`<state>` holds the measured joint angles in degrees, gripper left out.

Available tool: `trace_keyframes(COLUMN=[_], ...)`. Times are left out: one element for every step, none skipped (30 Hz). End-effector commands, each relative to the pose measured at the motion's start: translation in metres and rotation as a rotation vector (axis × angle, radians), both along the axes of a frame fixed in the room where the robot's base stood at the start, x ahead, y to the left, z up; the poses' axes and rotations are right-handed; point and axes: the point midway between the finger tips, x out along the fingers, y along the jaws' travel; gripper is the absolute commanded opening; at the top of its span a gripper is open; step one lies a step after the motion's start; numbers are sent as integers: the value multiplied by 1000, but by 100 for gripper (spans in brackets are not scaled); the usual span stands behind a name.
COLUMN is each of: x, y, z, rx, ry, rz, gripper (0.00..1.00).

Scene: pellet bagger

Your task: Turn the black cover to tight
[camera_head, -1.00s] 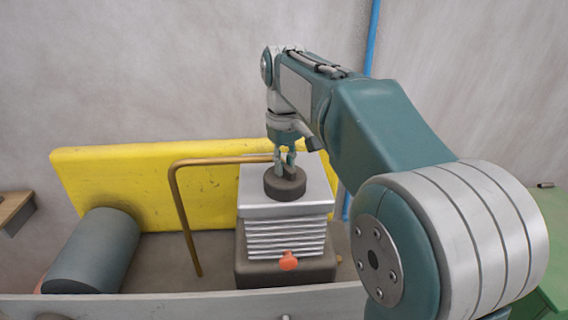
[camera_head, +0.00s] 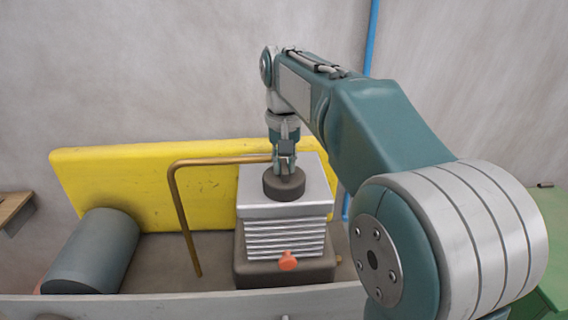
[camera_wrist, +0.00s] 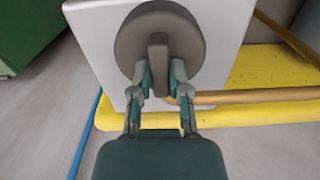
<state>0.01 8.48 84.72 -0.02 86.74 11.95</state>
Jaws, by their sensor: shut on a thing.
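The black cover (camera_head: 284,185) is a dark round cap on top of the silver ribbed block (camera_head: 314,201). In the wrist view the cover (camera_wrist: 132,40) shows a raised bar (camera_wrist: 158,52) across its middle. My gripper (camera_head: 285,167) points down onto the cover from above. In the wrist view my gripper (camera_wrist: 159,80) has one finger on each side of the bar and is shut on it. The exact finger contact is partly hidden by the fingers.
A brass pipe (camera_head: 176,200) bends over just left of the block. A yellow panel (camera_head: 120,185) stands behind, and a grey cylinder (camera_head: 95,252) lies at the left. An orange knob (camera_head: 288,261) sticks out of the block's front. A blue pipe (camera_head: 371,40) runs up the wall.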

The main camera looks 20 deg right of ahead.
Motion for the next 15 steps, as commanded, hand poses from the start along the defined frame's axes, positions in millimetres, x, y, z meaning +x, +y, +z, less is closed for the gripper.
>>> trace_keyframes(x=[0,0,0,0,0,0,0,0,0,0,0,0,0,0,0], y=[1,1,1,1,1,1,1,1,1,1,1,1,1,1,1], z=[-1,-1,-1,-1,-1,-1,-1,-1,-1,-1,-1,-1,-1,-1,-1], rx=[2,2,2,2,2,2,2,2,2,2,2,2,2,2,2], ry=[3,3,3,4,4,4,4,4,4,4,4,4,4,4,4], rz=[-3,-4,-4,-4,-4,-4,-4,-4,-4,-4,-4,-4,-4,-4,-3], gripper=[0,0,0,0,0,0,0,0,0,0,27,45,57,57,57])
